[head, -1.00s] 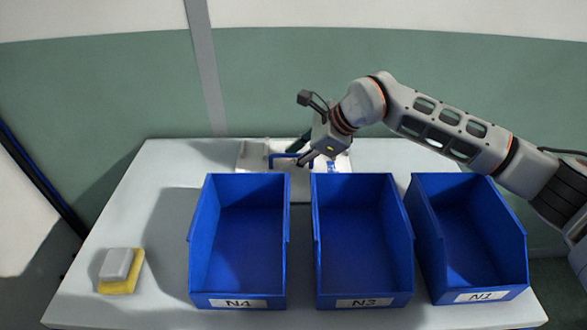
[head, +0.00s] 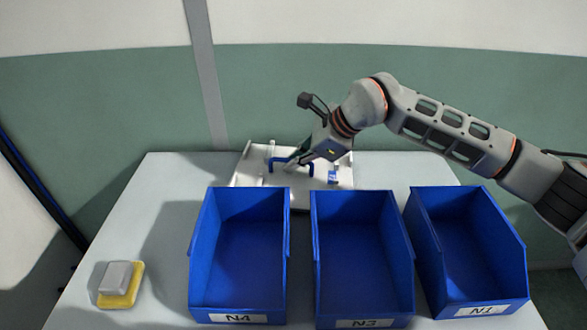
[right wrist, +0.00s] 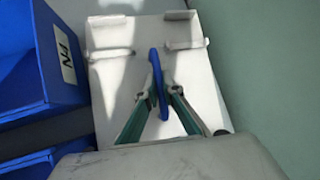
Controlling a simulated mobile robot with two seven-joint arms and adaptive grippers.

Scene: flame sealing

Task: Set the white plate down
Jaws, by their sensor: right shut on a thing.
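The white plate (head: 248,174) is at the back of the table, behind the blue bins, and fills much of the right wrist view (right wrist: 116,76). It has raised white edge pieces and a blue handle (head: 274,161). In the head view its far edge shows above the table's back edge. I cannot tell whether its underside touches the table. My right gripper (head: 296,158) is shut on the handle; the right wrist view shows its two fingers (right wrist: 160,90) meeting at the blue bar (right wrist: 155,66). A small blue spot shows on the plate's right side. My left gripper is out of view.
Three open, empty blue bins stand along the front: N4 (head: 240,312), N3 (head: 362,316) and N1 (head: 484,303). The plate's near edge is close behind the left two. A grey block (head: 115,277) sits on a yellow pad (head: 125,296) at front left. The table's left side (head: 150,205) is clear.

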